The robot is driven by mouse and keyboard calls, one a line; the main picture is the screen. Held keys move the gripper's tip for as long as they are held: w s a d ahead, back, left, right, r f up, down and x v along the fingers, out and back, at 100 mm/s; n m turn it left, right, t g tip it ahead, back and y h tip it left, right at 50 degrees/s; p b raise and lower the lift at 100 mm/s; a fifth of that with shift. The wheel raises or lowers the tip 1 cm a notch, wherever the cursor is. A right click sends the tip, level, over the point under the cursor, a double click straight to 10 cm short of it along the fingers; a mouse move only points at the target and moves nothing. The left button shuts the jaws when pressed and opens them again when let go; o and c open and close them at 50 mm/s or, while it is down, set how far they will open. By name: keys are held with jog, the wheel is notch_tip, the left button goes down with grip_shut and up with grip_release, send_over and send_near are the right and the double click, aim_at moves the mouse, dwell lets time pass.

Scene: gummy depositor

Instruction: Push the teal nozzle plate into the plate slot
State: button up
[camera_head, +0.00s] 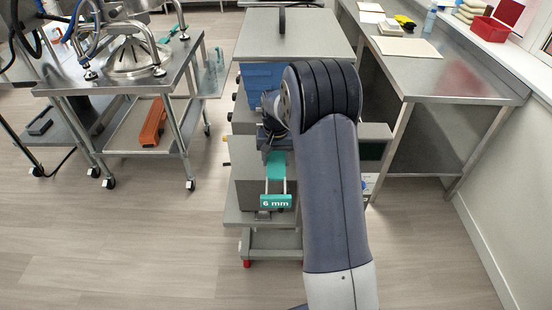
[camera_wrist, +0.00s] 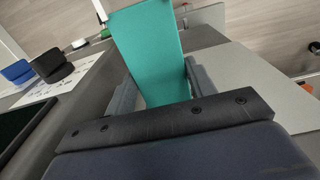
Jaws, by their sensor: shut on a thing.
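The teal nozzle plate (camera_head: 277,165) is in front of the machine. A teal tag marked "6 mm" (camera_head: 276,201) sits at its near end, with two thin pale rods between tag and plate. In the wrist view the teal plate (camera_wrist: 150,55) stretches away between the two grey fingers of my gripper (camera_wrist: 158,88), which is shut on it. In the head view my gripper (camera_head: 276,150) is partly hidden behind my arm. I cannot make out the plate slot in either view, nor whether the plate touches it.
The grey-topped machine (camera_head: 262,35) with blue sides stands ahead. A steel table (camera_head: 455,75) runs along the right wall. A wheeled steel cart (camera_head: 110,78) with an orange item (camera_head: 152,122) stands left. The floor (camera_head: 130,250) at front left is clear.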

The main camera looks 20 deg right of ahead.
aim_at(276, 195)
jog(key=shift+w, duration=0.15)
jog(key=shift+s, duration=0.25)
jog(key=shift+s+a+f+b, duration=0.1)
jog(key=shift+s+a+b, duration=0.15)
jog(key=shift+s, duration=0.55)
jog(key=shift+s+a+r+b, duration=0.1)
jog(key=shift+s+a+b, duration=0.2)
jog(key=shift+s, duration=0.45)
jog(key=shift+s+a+f+b, duration=0.1)
jog(key=shift+s+a+b, duration=0.15)
jog(key=shift+s, duration=0.55)
jog(key=shift+s+a+b, duration=0.25)
jog(key=shift+s+a, duration=0.2)
jog(key=shift+s, duration=0.9)
jog(key=shift+s+a+b, duration=0.25)
jog(key=shift+s+a, duration=0.2)
jog(key=shift+s, duration=0.95)
jog(key=shift+s+a+b, duration=0.25)
jog(key=shift+s+a, duration=0.2)
jog(key=shift+s, duration=0.9)
jog(key=shift+r, duration=0.25)
jog(key=shift+w, duration=0.2)
